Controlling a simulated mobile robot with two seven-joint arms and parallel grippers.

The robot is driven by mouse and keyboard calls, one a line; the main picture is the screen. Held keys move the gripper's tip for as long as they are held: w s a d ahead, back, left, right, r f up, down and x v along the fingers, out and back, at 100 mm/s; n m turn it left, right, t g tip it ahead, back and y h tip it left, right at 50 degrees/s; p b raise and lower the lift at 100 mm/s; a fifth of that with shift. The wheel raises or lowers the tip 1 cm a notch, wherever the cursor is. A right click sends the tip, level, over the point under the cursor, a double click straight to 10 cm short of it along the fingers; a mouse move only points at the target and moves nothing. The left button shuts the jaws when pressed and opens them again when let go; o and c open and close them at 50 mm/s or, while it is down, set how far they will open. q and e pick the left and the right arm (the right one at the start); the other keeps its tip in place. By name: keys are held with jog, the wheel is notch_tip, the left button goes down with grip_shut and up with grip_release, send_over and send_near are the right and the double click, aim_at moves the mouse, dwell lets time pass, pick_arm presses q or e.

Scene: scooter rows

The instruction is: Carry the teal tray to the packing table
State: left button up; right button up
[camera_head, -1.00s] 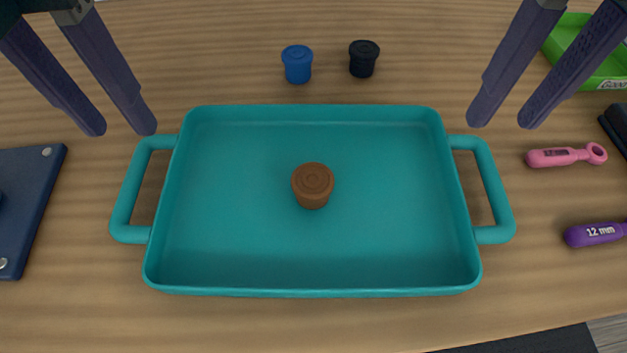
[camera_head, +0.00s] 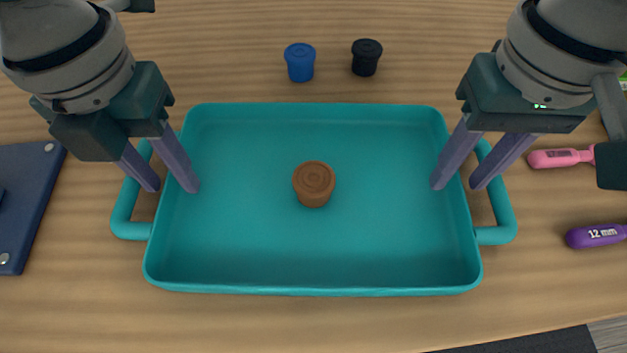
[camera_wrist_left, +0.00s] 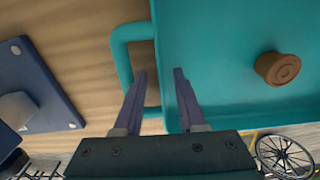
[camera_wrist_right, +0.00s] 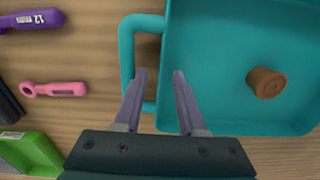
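The teal tray (camera_head: 250,260) lies flat on the wooden table with a brown cap-like piece (camera_head: 313,184) standing near its middle. My left gripper (camera_head: 171,189) is open at the tray's left handle, with one finger over the handle gap and the other over the tray's left wall. My right gripper (camera_head: 456,188) is open at the right handle in the same way. In the left wrist view, the fingers (camera_wrist_left: 161,75) are apart near the handle (camera_wrist_left: 122,60). In the right wrist view, the fingers (camera_wrist_right: 163,75) are also apart near the handle (camera_wrist_right: 127,55). Neither gripper is shut on anything.
A blue piece (camera_head: 300,62) and a black piece (camera_head: 366,57) stand behind the tray. A pink tool (camera_head: 560,158) and a purple tool (camera_head: 595,236) lie to the right. A dark blue panel (camera_head: 25,200) lies to the left. A green bin (camera_wrist_right: 28,155) shows in the right wrist view.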

pick_arm(q)
jog(key=shift+c, duration=0.2)
pick_arm(e)
jog(key=shift+c, duration=0.2)
pick_arm(q)
grip_shut()
pick_arm(e)
grip_shut()
dwell(0.6)
